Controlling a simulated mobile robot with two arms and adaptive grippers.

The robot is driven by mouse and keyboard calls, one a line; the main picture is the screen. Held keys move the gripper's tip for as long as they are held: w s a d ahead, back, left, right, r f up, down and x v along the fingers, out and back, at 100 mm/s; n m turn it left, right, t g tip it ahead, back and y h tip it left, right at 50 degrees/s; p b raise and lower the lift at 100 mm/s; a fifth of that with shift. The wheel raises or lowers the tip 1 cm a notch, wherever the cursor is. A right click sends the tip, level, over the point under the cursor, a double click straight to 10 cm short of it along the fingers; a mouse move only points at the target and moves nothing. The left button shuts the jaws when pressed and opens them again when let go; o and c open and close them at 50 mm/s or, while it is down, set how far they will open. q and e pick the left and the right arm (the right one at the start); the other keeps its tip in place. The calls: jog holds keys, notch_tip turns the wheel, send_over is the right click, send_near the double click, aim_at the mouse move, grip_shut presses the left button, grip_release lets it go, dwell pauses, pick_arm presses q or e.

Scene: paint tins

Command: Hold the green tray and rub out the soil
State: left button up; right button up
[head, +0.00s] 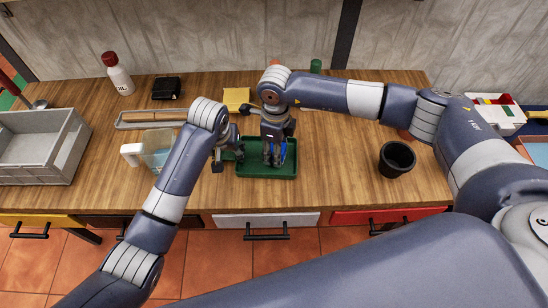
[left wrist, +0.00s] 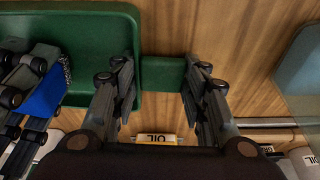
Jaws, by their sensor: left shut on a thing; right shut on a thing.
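The green tray (head: 285,172) lies on the wooden table in the middle of the head view. In the left wrist view the tray (left wrist: 95,25) has a green tab (left wrist: 155,75) on its side. My left gripper (head: 234,155) is at the tray's left end, shut on that tab; its fingers (left wrist: 160,85) stand on both sides of it. My right gripper (head: 274,152) points down over the tray, shut on a blue brush-like thing (left wrist: 45,98) with a grey, rough end. The grippers and the brush cover part of the tray floor, and I cannot make out any soil.
A clear jug (head: 157,150) with a white handle stands left of my left gripper, near a grey crate (head: 75,130). A yellow block (head: 236,98), a black box (head: 166,88) and an oil bottle (head: 119,78) are behind. A black cup (head: 396,160) stands right; table between it and tray is clear.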

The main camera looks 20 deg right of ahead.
pick_arm(q)
jog(key=shift+f, duration=0.1)
pick_arm(e)
notch_tip(320, 180, up, 2)
jog(key=shift+r, duration=0.25)
pick_arm(q)
jog(key=o, duration=1.5)
jog(key=shift+c, duration=0.2)
jog(key=shift+r, duration=0.4)
jog(key=v, duration=1.1)
jog(key=shift+s+a, duration=0.1)
jog(key=shift+s, duration=0.1)
pick_arm(e)
jog(key=shift+f, duration=0.1)
